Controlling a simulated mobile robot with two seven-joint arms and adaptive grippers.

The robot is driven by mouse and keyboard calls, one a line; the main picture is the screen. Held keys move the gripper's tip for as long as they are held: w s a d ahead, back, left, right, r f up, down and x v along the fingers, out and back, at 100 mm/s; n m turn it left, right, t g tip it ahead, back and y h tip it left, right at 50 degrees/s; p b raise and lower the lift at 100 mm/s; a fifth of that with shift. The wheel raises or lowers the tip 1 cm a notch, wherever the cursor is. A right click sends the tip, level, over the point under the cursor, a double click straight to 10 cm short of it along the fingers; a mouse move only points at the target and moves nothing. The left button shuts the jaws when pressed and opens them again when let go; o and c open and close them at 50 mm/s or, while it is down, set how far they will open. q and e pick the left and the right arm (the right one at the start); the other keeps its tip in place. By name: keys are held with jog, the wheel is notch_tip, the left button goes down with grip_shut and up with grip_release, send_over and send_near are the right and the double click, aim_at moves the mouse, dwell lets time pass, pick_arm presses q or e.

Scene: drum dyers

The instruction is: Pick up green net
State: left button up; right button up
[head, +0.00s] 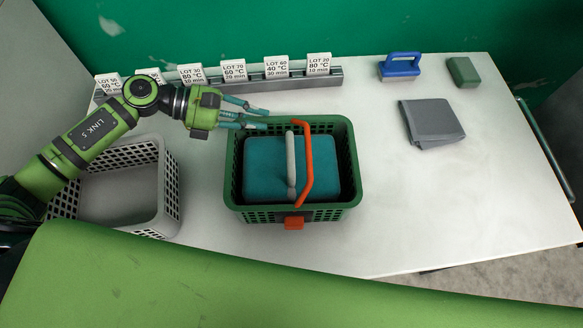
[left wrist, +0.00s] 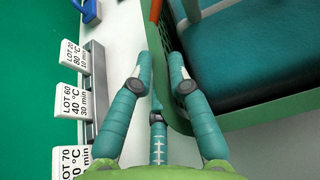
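The green net is a green basket (head: 350,165) with mesh sides, upright on the white table, with an orange handle (head: 307,165) and an orange tab at its front. A teal block (head: 262,168) with a grey handle sits inside it. My left gripper (head: 267,118) reaches in from the left at the basket's back left corner. Whether a finger touches the rim cannot be told. My right gripper is not in view.
A light grey basket (head: 173,185) stands to the left, partly under my left arm. A rail (head: 290,82) with several lot cards (head: 276,67) runs along the back. A blue-handled tool (head: 400,66), a green block (head: 463,72) and a folded grey cloth (head: 431,121) lie right. The front right table is clear.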

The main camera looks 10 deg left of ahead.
pick_arm(q)
jog(key=shift+x, duration=1.2)
grip_shut()
jog(key=shift+r, duration=0.2)
jog(key=shift+w+r, duration=0.1)
jog(key=shift+r, duration=0.05)
